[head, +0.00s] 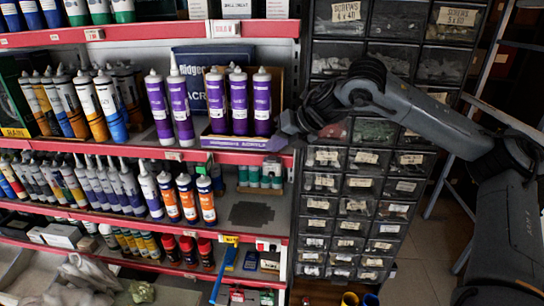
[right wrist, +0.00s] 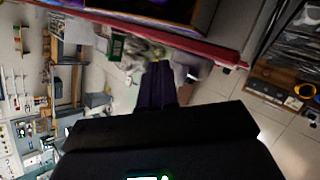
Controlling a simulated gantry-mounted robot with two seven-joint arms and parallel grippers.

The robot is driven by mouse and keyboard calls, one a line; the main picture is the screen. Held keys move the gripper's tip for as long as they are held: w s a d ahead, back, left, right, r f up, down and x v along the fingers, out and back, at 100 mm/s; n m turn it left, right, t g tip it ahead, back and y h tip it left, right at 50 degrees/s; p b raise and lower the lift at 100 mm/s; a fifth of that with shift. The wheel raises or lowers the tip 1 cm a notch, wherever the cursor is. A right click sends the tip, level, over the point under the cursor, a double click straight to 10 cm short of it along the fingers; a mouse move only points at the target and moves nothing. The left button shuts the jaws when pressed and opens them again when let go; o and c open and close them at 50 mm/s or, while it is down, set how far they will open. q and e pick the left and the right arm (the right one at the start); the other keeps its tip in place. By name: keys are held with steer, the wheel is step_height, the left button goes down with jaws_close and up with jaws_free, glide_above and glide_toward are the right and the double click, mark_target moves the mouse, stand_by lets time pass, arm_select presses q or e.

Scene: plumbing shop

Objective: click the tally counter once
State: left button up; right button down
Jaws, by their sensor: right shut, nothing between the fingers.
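I cannot make out the tally counter for certain in either view. A small grey piece (head: 273,163) sits at the red shelf edge below the purple-fronted box; it is too small to identify. My right gripper (head: 288,122) is dark and reaches in from the right, in front of the right end of the middle shelf, beside the purple tubes. In the right wrist view its dark fingers (right wrist: 157,72) are together, with nothing between them, near a red shelf edge. My left gripper is in neither view.
Purple tubes (head: 240,105) stand in a purple-fronted box (head: 240,143) left of the gripper. A drawer cabinet (head: 347,215) with labelled bins stands right of the shelves. Open floor (head: 425,255) lies at the right.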

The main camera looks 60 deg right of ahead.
mark_target(276, 159)
step_height(276, 159, up, 6)
steer(key=p, duration=0.5)
steer(key=shift+p, duration=0.35)
stand_by(0.6)
